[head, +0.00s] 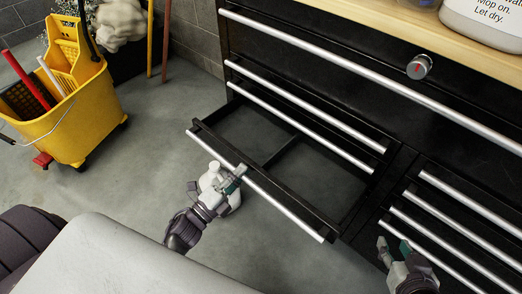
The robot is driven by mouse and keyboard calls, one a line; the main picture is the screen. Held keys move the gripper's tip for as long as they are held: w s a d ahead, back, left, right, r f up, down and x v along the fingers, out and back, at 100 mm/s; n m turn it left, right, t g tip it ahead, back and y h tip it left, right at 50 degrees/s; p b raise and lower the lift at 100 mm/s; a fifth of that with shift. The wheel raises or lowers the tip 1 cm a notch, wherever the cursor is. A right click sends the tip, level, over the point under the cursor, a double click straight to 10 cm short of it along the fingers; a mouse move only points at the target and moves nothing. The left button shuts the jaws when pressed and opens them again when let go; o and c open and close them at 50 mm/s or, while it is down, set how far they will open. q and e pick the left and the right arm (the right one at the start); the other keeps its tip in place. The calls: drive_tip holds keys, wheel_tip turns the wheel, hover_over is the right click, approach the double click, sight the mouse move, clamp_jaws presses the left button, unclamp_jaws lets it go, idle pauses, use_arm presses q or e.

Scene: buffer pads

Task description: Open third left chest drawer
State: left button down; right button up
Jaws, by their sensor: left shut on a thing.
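The black chest (300,55) stands on the right with silver bar handles. In its left column, below two shut drawers, the third drawer (318,205) is pulled well out over the floor. Its inside looks empty, with a divider across the middle. My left gripper (237,176) is shut on this drawer's silver handle (285,205), near its middle. My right gripper (394,246) is open and empty, low at the right, in front of the right column of drawers (455,222).
A yellow mop bucket (75,115) stands on the grey floor at the left. Two poles (150,40) lean by the wall. A white jug (485,20) stands on the wooden top (420,35). Floor between bucket and drawer is clear.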

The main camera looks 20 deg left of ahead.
use_arm(q)
drive_tip(key=r+p+v, duration=0.1)
drive_tip(key=r+v, duration=0.1)
drive_tip(key=v, duration=0.8)
drive_tip(key=shift+s+a, duration=0.15)
drive_tip(key=shift+s, duration=0.25)
use_arm(e)
drive_tip(key=s+d+f+g+h, duration=0.1)
drive_tip(key=s+d+f+g, duration=0.1)
drive_tip(key=s+f+g, duration=0.2)
drive_tip(key=s, duration=0.2)
drive_tip(key=shift+s+d, duration=0.2)
drive_tip(key=shift+s, duration=0.1)
use_arm(q)
drive_tip(key=shift+f, duration=0.1)
drive_tip(key=c, duration=1.1)
unclamp_jaws()
drive_tip(key=v, duration=1.2)
